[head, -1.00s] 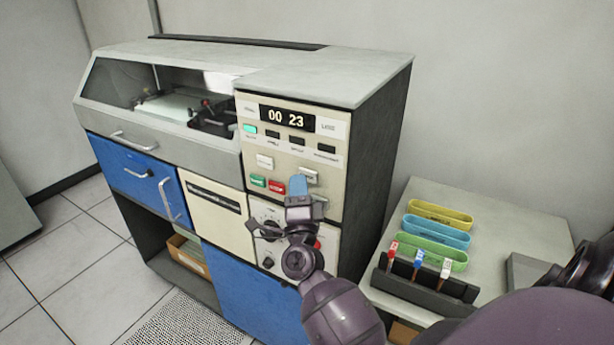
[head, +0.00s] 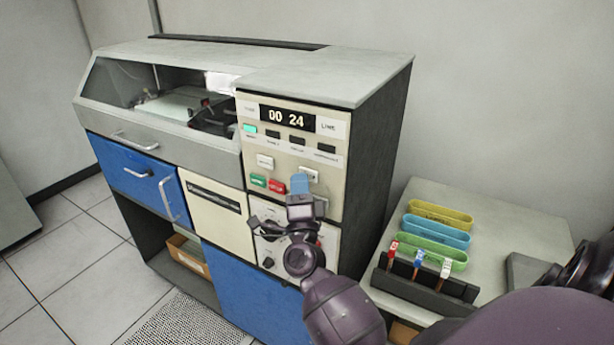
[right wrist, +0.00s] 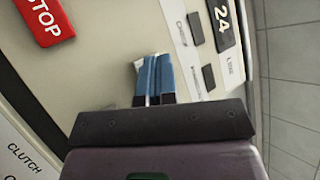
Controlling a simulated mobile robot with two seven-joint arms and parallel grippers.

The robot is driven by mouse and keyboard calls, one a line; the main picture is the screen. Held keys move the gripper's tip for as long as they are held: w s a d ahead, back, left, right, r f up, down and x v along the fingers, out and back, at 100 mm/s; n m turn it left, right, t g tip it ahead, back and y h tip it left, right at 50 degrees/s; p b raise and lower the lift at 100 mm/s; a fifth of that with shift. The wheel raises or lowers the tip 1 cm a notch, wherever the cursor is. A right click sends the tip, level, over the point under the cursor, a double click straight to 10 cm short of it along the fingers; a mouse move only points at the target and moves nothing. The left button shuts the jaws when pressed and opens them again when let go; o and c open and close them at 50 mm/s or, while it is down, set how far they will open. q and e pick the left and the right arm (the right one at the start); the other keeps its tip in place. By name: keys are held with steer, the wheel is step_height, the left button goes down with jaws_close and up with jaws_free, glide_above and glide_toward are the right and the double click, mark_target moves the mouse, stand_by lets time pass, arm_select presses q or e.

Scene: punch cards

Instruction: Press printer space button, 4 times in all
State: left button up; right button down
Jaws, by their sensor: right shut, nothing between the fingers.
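The printer (head: 275,72) is a large grey, cream and blue cabinet with a control panel. Its display (head: 287,118) reads 00 24. My right gripper (head: 299,178) is shut and empty, its blue fingertips at a white button (head: 311,174) on the panel's right side. The fingers partly cover this button and its label cannot be read. In the right wrist view the blue fingertips (right wrist: 154,60) overlap a sliver of the white button (right wrist: 138,66); whether they touch it is hard to tell. My left gripper is not in view.
A red STOP button (head: 276,187), a green button (head: 258,181) and another white button (head: 265,161) lie left of the fingertips. Knobs are below. A side table (head: 500,200) at right holds coloured trays and a dark rack with stamps.

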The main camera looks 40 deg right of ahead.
stand_by(0.6)
steer(key=shift+s+a, duration=0.3)
steer(key=shift+a, duration=0.35)
steer(key=shift+a, duration=0.15)
steer(key=a, duration=0.1)
steer(key=s+a, duration=0.1)
steer(key=a, duration=0.1)
steer(key=s+a, duration=0.1)
steer(key=shift+a+p, duration=0.2)
steer(key=shift+p, duration=0.2)
stand_by(2.3)
